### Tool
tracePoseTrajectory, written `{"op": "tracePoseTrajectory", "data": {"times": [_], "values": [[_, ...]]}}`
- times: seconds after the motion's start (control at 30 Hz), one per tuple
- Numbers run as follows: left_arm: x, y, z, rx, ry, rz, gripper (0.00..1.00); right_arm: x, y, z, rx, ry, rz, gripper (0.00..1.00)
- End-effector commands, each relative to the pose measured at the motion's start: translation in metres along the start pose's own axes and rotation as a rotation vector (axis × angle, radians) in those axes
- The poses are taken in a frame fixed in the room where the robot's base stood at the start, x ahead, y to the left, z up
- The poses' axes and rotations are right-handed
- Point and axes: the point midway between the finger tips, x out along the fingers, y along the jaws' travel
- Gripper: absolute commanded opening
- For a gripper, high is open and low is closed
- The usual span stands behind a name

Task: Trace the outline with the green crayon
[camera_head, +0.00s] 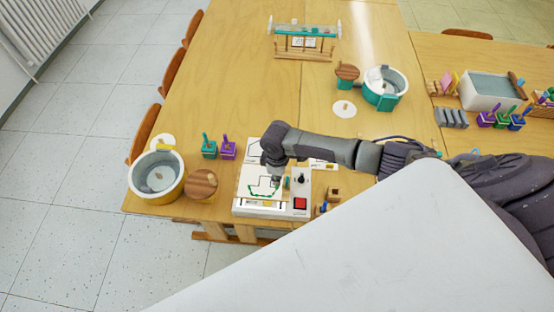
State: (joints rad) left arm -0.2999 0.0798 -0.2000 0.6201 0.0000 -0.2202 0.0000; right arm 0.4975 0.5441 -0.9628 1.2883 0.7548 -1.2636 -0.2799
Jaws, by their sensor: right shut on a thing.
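A white drawing board (270,212) lies near the front edge of the wooden table. It bears a sheet with a black outline (263,179), and green marks run along the outline's lower left part. My right arm reaches in from the right, and my right gripper (276,181) points down over the right side of the outline. It is shut on the green crayon, which is mostly hidden by the gripper; whether its tip touches the sheet is unclear. My left gripper is not in view.
Teal (209,149) and purple (228,150) cups stand behind left. A teal pot (385,101) stands farther back.

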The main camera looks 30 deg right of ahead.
Motion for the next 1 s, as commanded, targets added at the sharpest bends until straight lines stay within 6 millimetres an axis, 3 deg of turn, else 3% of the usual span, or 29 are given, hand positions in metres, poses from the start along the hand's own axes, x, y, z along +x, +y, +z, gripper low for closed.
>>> {"op": "tracePoseTrajectory", "data": {"times": [1.0], "values": [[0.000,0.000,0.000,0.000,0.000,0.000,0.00,0.000,-0.001,-0.011,0.000,0.002,0.000,0.00]]}}
